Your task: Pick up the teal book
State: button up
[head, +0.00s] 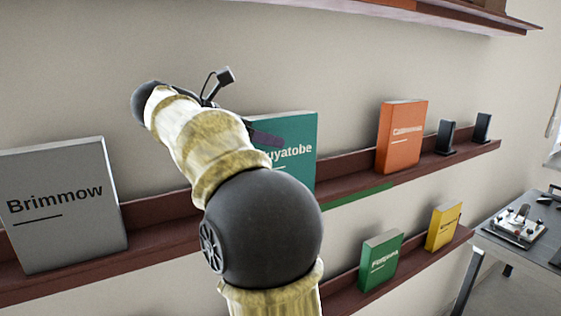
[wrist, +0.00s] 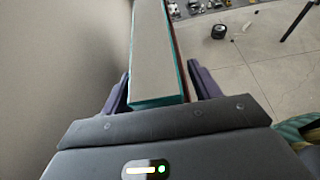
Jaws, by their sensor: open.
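The teal book (head: 301,140) stands upright on the upper dark red shelf in the head view, its left and lower part hidden behind my arm. In the wrist view the teal book (wrist: 155,65) shows its pale page edge and teal covers, running up from between the fingers. My gripper (wrist: 160,92) is open, with one purple finger on each side of the book. The right finger looks close to the cover; I cannot tell whether either finger touches. In the head view a finger of my gripper (head: 265,138) shows in front of the book's upper left.
A grey book (head: 65,205) stands left on the same shelf (head: 345,178), an orange book (head: 402,135) and black bookends (head: 446,137) to the right. A green book (head: 381,260) and a yellow book (head: 444,226) are on the lower shelf. A table (head: 510,245) is at right.

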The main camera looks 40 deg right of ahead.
jog(key=shift+c, duration=0.4)
grip_shut()
jog(key=shift+r, duration=0.1)
jog(key=shift+r+p, duration=0.55)
jog(key=shift+r, duration=4.4)
